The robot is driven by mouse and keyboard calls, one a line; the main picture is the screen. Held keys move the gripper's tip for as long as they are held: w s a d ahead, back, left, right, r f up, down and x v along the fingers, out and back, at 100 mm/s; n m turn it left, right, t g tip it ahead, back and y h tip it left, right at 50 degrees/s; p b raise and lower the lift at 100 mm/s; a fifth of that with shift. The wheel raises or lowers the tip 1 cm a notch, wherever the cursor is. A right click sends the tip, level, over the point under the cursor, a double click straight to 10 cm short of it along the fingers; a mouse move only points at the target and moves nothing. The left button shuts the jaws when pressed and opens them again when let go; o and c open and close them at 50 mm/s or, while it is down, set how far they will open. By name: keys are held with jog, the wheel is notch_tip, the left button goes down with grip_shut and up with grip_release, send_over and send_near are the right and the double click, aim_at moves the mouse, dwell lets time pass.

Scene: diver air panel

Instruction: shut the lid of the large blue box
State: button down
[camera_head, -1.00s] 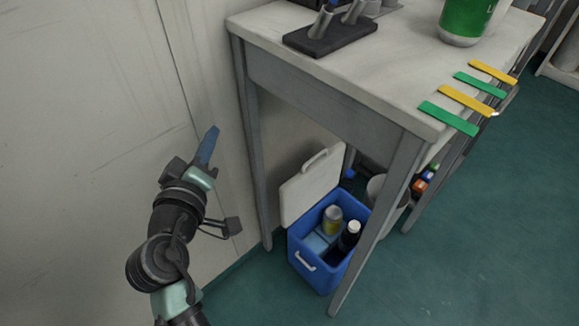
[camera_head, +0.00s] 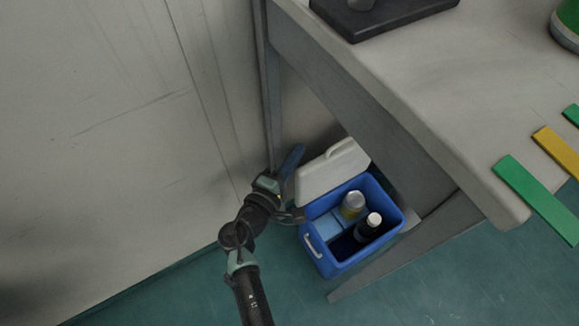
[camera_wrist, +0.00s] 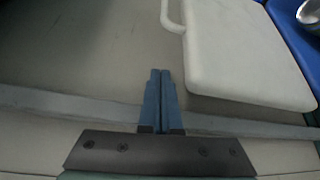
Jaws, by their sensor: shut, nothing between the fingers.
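The large blue box (camera_head: 325,262) stands on the floor under the table. Its white lid (camera_head: 328,172) is open, tilted up at the box's back left side, with a handle on its upper edge. Inside the box are a can (camera_head: 353,204), a dark bottle with a white cap (camera_head: 367,228) and light blue packs. My gripper (camera_head: 293,158) is shut and empty, just left of the lid. In the wrist view the shut blue fingers (camera_wrist: 160,78) are beside the lid (camera_wrist: 235,50), with its handle at the upper left. I cannot tell whether they touch it.
The table (camera_head: 375,105) overhangs the box, with one leg (camera_head: 400,250) in front of it and another (camera_head: 268,90) behind my gripper. A pale wall (camera_head: 100,120) is at the left. Green floor (camera_head: 170,295) is free in front.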

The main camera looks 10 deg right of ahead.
aim_at(316, 160)
jog(key=d, duration=0.4)
jog(key=shift+s+d+r, duration=0.2)
jog(key=shift+s+r, duration=0.05)
jog(key=shift+s+f+b, duration=0.1)
jog(key=shift+b, duration=0.25)
